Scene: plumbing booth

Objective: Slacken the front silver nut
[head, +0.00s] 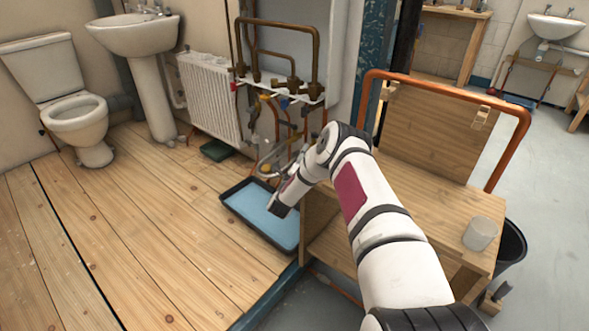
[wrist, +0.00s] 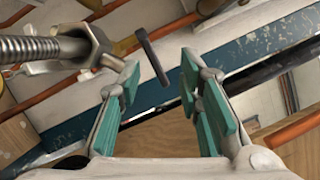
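A silver nut (wrist: 98,48) sits at the end of a ribbed silver hose (wrist: 30,49) in the upper left of the wrist view. I cannot tell if it is the front one. My gripper (wrist: 158,82) is open, with teal pads on both fingers. The nut is up and left of the left finger, outside the gap. A dark flat bar (wrist: 152,57) shows between the fingertips, apparently beyond them; nothing is gripped. In the head view my arm reaches to the pipework (head: 285,100), and the nut and fingertips are too small to make out.
A black tray with a blue inside (head: 252,207) lies on the wooden floor below the pipes. A wooden bench (head: 430,205) with an orange pipe and a grey cup (head: 481,233) stands at right. A radiator (head: 210,98) is left of the pipes. Floor at left is clear.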

